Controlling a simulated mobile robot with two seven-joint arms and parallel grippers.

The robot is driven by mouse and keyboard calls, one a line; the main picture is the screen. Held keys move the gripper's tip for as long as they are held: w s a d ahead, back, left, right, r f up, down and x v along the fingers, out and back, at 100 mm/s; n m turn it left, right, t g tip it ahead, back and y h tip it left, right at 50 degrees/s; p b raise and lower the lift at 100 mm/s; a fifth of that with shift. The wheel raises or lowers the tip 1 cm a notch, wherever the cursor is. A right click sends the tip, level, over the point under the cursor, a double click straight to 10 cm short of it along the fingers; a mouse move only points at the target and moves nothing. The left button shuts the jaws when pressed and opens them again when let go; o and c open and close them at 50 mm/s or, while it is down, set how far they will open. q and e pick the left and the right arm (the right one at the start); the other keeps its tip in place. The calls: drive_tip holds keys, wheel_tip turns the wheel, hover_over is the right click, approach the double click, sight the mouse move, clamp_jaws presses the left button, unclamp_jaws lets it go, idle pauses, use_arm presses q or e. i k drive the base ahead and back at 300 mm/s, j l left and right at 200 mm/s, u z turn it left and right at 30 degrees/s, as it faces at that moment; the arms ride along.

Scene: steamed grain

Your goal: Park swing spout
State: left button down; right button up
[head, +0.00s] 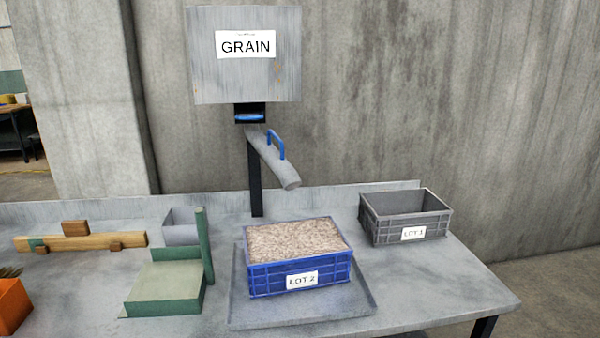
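The swing spout (272,163) is a grey tube below the grain hopper (245,82). It slants down to the right, and its open end is above the back right part of the blue LOT 2 crate (262,280). A blue handle (276,143) stands on top of the spout. A blue bar (250,117) shows at the hopper's outlet. The blue crate is full of grain (297,242) and sits on a grey tray (352,305). Neither of my grippers is in view.
A grey LOT 1 crate (385,230) stands at the back right; no grain shows in it. A green stand (165,292), a small grey bin (182,234) and a wooden beam (80,243) are on the left. An orange box (14,305) is at the left edge.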

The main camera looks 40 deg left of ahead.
sight(288, 175)
drive_tip(key=i+l+u, duration=0.2)
drive_tip(key=i+u, duration=0.15)
drive_tip(key=i+l+u, duration=0.65)
drive_tip(key=i+l, duration=0.2)
